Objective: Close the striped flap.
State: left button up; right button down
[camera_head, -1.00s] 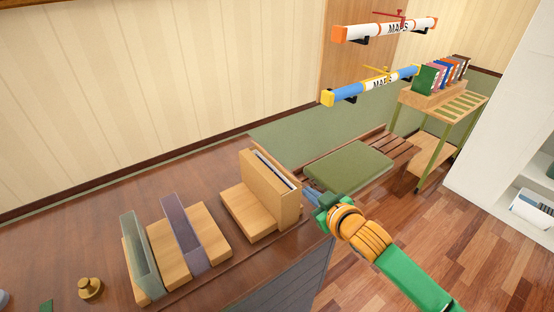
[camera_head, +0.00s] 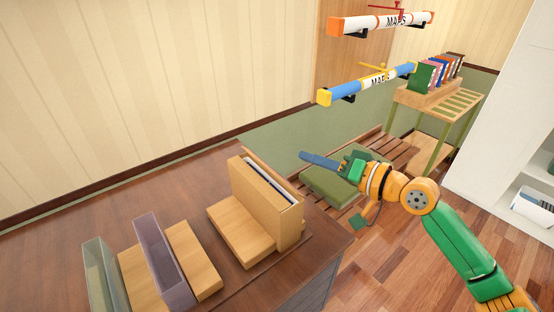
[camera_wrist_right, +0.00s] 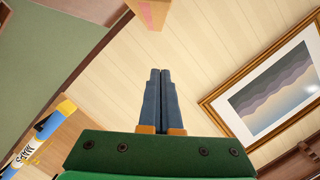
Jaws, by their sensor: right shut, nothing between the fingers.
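I cannot make out a striped flap for certain in either view. A wooden box-like holder (camera_head: 262,200) with papers in its narrow open top stands on the dark wooden desk in the head view. My right gripper (camera_head: 304,156) is to the right of the holder's top and apart from it, its blue fingers pointing left. In the right wrist view its fingers (camera_wrist_right: 160,73) are together and empty. Beyond their tips there, a wooden piece with a pink patch (camera_wrist_right: 149,10) is cut off by the top edge. My left gripper is not in view.
Clear-walled holders (camera_head: 163,262) stand on the desk (camera_head: 120,205) at the lower left. A green cushion (camera_head: 330,183) lies on a slatted bench behind my gripper. Map tubes (camera_head: 370,84) hang above. A framed picture (camera_wrist_right: 272,83) is on the wall.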

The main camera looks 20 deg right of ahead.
aim_at(270, 169)
jog(key=w+a+f+p, duration=0.2)
jog(key=w+a, duration=0.1)
jog(key=w+a+f+p, duration=0.1)
jog(key=a, duration=0.1)
jog(key=shift+w+a+f, duration=0.2)
jog(key=shift+w+f, duration=0.05)
jog(key=shift+s+a+f+p, duration=0.15)
jog(key=shift+s+p, duration=0.05)
jog(key=shift+p, duration=0.1)
jog(key=shift+w+f, duration=0.15)
jog(key=shift+w, duration=0.05)
